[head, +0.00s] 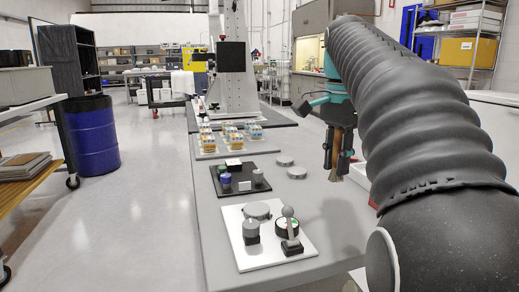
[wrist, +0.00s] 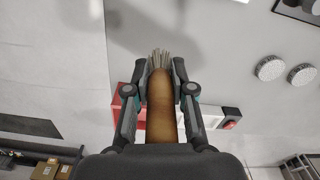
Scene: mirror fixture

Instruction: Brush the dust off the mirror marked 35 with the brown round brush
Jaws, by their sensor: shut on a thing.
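My gripper (head: 337,172) is shut on the brown round brush (wrist: 160,108), over the right side of the bench. In the wrist view the brush lies between the two fingers (wrist: 161,78), its pale bristles pointing away from my wrist. In the head view the brush (head: 337,144) is partly hidden by the gripper. Two flat round discs, one (head: 284,161) behind the other (head: 297,172), lie on the bench left of the gripper. They look grey and speckled in the wrist view (wrist: 269,68) (wrist: 301,75). No number 35 is readable, so I cannot tell which is the mirror marked 35.
The grey bench (head: 215,215) carries a white plate (head: 245,257) with knobs and a lever, a black plate (head: 262,187) with small parts, and a rack of orange and blue pieces (head: 232,138). A red tray (wrist: 121,98) lies below the gripper. Bare bench surrounds the discs.

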